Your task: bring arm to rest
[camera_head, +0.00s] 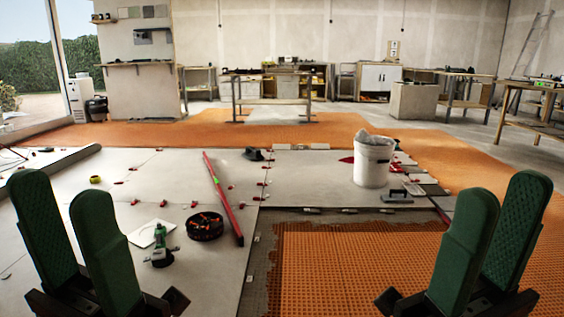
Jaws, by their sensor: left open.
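My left gripper (66,205) is at the lower left in the head view. Its two green fingers point up and stand apart, with nothing between them. My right gripper (498,205) is at the lower right, its green fingers also pointing up and apart, with nothing seen between them. Both are in the near foreground and touch nothing that I can see. The lower parts of both are cut off by the bottom edge.
Grey tiles (120,185) with red clips cover the left floor. On them lie a red level (224,198), a black round tray (205,226), a green-handled tool (160,244) and yellow tape (102,200). A white bucket (371,165) stands beyond orange matting (350,265). Workbenches line the back.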

